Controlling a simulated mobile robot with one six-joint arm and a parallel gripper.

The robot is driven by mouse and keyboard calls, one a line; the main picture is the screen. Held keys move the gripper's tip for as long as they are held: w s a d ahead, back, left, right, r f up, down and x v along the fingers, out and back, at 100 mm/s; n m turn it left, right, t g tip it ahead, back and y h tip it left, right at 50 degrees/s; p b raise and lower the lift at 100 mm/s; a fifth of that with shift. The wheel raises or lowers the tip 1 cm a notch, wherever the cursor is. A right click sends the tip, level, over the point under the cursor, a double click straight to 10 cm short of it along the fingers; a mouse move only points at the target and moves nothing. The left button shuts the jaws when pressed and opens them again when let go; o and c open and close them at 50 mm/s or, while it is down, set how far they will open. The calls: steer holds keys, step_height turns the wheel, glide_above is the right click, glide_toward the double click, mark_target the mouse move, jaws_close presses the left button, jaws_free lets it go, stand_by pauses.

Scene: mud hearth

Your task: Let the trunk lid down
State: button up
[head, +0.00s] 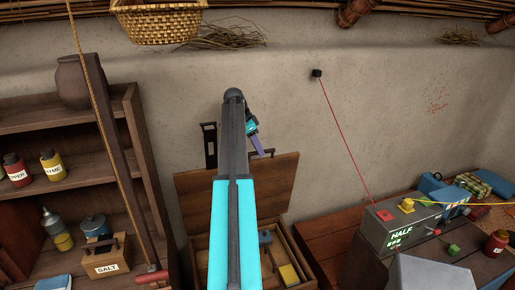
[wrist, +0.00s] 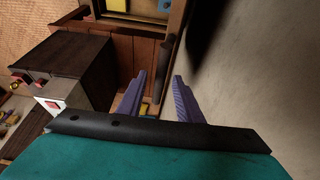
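The wooden trunk (head: 290,270) stands against the wall, partly hidden by my arm. Its lid (head: 278,185) is raised and leans back near the wall. My gripper (head: 262,154) is at the lid's upper edge, right of my arm. In the wrist view the two purple fingers of my gripper (wrist: 160,75) are apart. A dark upright edge, seemingly the lid's (wrist: 165,62), shows between and beyond them. I cannot tell whether the fingers touch it. A yellow block (head: 289,275) and a blue-headed tool (head: 265,237) lie inside the trunk.
Shelves with jars and a salt box (head: 105,262) stand at left. A bench with a HALF-marked box (head: 402,233) is at right. A red line runs from it to a black wall fixture (head: 317,73). The wall is close behind the lid.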

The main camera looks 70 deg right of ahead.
jaws_close()
steer(key=shift+a, duration=0.35)
steer(key=shift+d, duration=0.2)
steer(key=shift+a, duration=0.1)
